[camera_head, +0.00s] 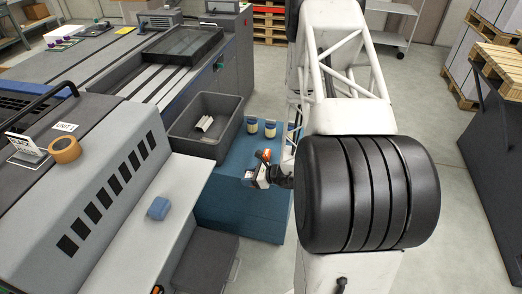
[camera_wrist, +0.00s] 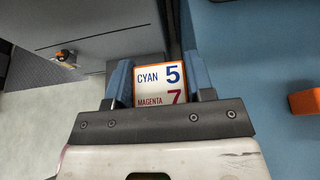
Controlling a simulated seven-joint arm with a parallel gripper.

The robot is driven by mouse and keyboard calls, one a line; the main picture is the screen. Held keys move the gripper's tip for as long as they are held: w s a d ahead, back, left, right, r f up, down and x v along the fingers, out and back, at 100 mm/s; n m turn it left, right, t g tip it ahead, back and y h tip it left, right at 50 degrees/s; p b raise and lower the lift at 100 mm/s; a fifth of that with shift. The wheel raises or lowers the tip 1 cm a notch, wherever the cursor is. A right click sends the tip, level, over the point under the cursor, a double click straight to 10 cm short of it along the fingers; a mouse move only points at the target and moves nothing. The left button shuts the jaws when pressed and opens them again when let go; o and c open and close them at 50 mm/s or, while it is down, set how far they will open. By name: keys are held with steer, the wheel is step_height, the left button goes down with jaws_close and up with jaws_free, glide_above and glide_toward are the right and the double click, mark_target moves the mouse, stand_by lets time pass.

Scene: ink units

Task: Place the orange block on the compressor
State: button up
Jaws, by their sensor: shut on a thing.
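My gripper (camera_wrist: 160,85) is shut on a white block with orange edges (camera_wrist: 158,90). Its face reads "CYAN 5" and "MAGENTA 7". In the head view my gripper (camera_head: 256,178) holds this block over the blue cabinet (camera_head: 235,222). I cannot tell its gap to the top. A plain orange block (camera_wrist: 304,102) shows at the right edge of the wrist view, apart from my gripper. In the head view an orange piece (camera_head: 263,155) shows just beyond my gripper. No label marks the compressor, and I cannot tell which unit it is.
Two jars (camera_head: 261,129) stand at the cabinet's back. A grey bin (camera_head: 230,145) holding pale pieces is to their left. A small blue block (camera_head: 158,208) lies on the light ledge (camera_head: 185,185). A tape roll (camera_head: 65,149) and signs sit on the grey machine. My arm covers the right-centre.

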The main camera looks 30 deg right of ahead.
glide_above(241, 164)
steer(key=shift+w+f, duration=0.15)
steer(key=shift+f, duration=0.6)
steer(key=shift+f, duration=0.1)
steer(key=shift+f, duration=1.65)
steer(key=shift+f, duration=0.15)
steer(key=o, duration=0.9)
